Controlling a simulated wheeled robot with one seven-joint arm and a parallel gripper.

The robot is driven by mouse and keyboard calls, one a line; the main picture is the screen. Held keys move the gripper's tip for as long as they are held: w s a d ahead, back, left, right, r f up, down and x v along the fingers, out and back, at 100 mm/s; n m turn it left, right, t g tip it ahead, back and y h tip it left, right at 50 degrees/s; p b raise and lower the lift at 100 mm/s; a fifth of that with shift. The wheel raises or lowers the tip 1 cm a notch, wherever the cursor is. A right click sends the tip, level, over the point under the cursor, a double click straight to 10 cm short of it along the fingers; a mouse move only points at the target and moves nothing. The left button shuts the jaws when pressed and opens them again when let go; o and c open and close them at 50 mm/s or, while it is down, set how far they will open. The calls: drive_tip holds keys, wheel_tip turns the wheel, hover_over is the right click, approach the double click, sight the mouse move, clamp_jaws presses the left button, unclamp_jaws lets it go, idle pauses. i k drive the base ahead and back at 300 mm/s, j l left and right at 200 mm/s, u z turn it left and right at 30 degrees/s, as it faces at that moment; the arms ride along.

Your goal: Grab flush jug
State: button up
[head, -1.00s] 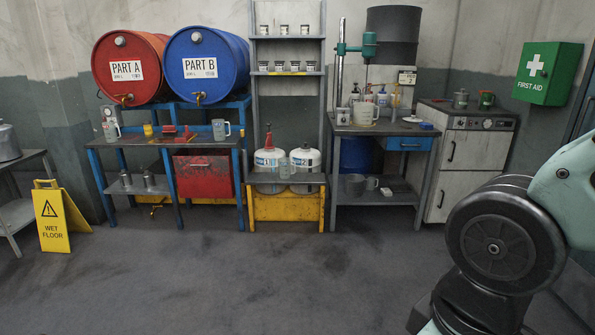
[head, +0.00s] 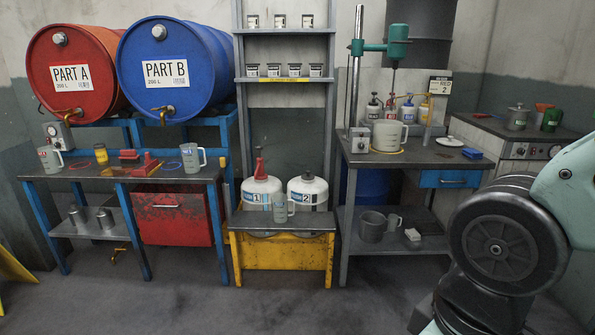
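Several jugs are in view, and none has a label I can read as "flush". A clear jug (head: 283,208) stands on the yellow-framed stand, in front of two white canisters marked 1 (head: 261,192) and 2 (head: 308,190). Two measuring jugs stand on the left bench, one at its left end (head: 50,159) and one at its right (head: 191,158). A larger whitish jug (head: 388,136) stands on the right bench. My gripper is out of view; only part of my arm shows at the lower right.
The left bench (head: 130,174) stands before the red (head: 40,95) and blue (head: 200,100) drums. The yellow-framed stand (head: 285,262) and right bench (head: 350,150) are beside it. Grey vessels (head: 372,227) sit on the lower shelf. The floor (head: 230,312) in front is clear.

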sight(284, 208)
drive_tip(key=i+u, duration=0.15)
drive_tip(key=i, duration=0.4)
drive_tip(key=i+l+u, duration=0.15)
drive_tip(key=i, duration=0.45)
drive_tip(key=i+l+u, duration=0.1)
drive_tip(key=i, duration=0.45)
drive_tip(key=i+u, duration=0.4)
drive_tip(key=i+l+u, duration=0.2)
drive_tip(key=i+u, duration=0.2)
drive_tip(key=i+l+u, duration=0.3)
drive_tip(key=u, duration=0.15)
drive_tip(key=i, duration=0.05)
